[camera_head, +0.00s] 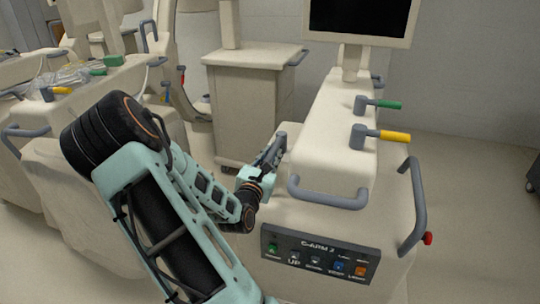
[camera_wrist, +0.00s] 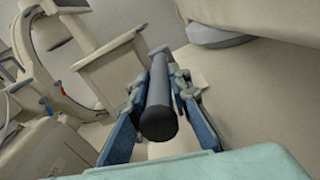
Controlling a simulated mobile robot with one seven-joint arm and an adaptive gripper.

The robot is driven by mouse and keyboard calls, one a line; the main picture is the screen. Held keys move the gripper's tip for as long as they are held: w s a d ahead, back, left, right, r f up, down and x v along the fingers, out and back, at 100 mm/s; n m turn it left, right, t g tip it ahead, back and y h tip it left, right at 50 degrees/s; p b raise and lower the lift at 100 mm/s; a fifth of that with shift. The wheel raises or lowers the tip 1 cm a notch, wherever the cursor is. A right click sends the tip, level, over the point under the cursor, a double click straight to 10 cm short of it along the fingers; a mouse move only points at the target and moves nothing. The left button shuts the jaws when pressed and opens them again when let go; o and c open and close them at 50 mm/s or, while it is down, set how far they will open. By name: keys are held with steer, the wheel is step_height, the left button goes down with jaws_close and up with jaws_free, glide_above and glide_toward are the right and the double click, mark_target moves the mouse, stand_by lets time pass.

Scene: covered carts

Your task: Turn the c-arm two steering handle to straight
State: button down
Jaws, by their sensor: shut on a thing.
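The C-ARM 2 unit (camera_head: 330,140) is a cream cart on the right in the head view, with a labelled button panel (camera_head: 318,258) on its front. My gripper (camera_head: 270,155) is at the unit's left side, partly hidden by my arm. In the wrist view my gripper (camera_wrist: 160,120) is shut around a dark grey cylindrical handle (camera_wrist: 158,118). One finger lies on each side of the handle, and its rounded end points toward the camera. Where the handle joins the unit is hidden.
Levers with a green grip (camera_head: 385,104) and a yellow grip (camera_head: 393,136) stand on the unit. A grey front rail (camera_head: 327,198) and a right side rail (camera_head: 417,210) stick out. A cream cart (camera_head: 253,100) stands behind. Another covered cart (camera_head: 70,100) is at left.

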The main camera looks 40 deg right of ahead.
steer(key=shift+s+d+f, duration=0.1)
steer(key=shift+s+f, duration=0.05)
steer(key=shift+s, duration=0.15)
steer(key=c, duration=1.8)
jaws_free()
steer(key=shift+w, duration=0.1)
steer(key=v, duration=1.2)
